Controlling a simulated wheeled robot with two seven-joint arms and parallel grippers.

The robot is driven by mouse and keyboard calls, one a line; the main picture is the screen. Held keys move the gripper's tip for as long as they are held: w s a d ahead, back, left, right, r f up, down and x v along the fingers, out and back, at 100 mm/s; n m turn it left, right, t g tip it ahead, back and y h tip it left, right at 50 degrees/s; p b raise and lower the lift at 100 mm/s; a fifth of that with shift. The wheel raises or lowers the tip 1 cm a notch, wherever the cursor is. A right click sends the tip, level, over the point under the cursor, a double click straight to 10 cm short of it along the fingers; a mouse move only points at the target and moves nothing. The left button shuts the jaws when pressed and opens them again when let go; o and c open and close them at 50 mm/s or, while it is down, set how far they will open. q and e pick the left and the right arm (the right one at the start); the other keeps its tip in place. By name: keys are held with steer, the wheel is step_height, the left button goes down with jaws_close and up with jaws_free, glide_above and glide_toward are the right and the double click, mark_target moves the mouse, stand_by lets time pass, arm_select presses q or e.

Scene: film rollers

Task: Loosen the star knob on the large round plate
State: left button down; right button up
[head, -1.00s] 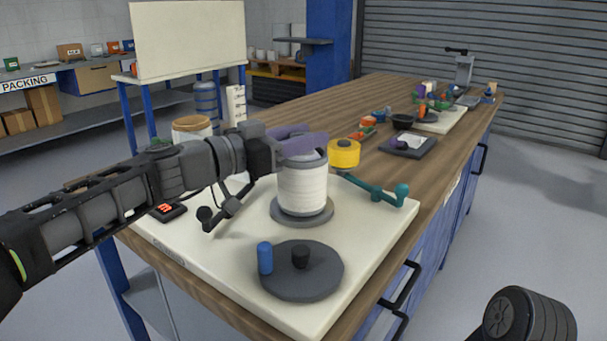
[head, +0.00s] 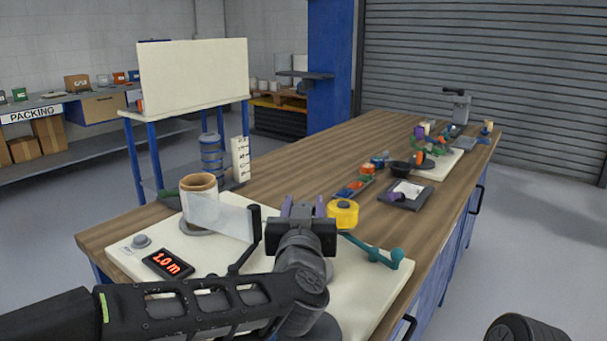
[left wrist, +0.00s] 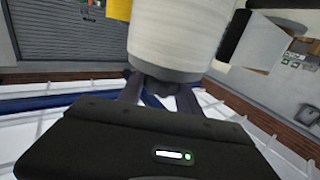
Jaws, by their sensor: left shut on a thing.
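My left gripper (head: 305,208) is low over the cream board, its purple fingers pointing away from me. In the left wrist view the white roll (left wrist: 180,30) hangs from the top of the picture with its grey round end (left wrist: 165,73) near the fingers. The left gripper (left wrist: 158,92) is shut on a dark knob (left wrist: 160,85) at that end, which I take for the star knob; its star outline is not clear. A dark round plate (head: 328,327) is mostly hidden under my arm.
On the board, a roll with a brown core (head: 199,183) has clear film (head: 220,213) running to a black post (head: 254,222). A red display (head: 168,263) reads 1.0 m. A yellow piece (head: 343,213) and teal arm (head: 375,250) stand close right of my gripper.

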arm_select(q)
steer(key=n+y+p, duration=0.1)
steer(key=y, duration=0.1)
steer(key=shift+d+n+y+p, duration=0.1)
steer(key=shift+n+y+p, duration=0.3)
steer(key=shift+n+y, duration=0.3)
steer(key=shift+y, duration=0.2)
steer(key=shift+f, duration=0.1)
steer(key=c, duration=0.8)
jaws_free()
steer(key=shift+c, duration=0.2)
steer(key=s+d, duration=0.1)
steer(key=s, duration=0.6)
steer(key=shift+s+p, duration=0.3)
steer(key=shift+p, duration=0.1)
steer(key=shift+d, duration=0.1)
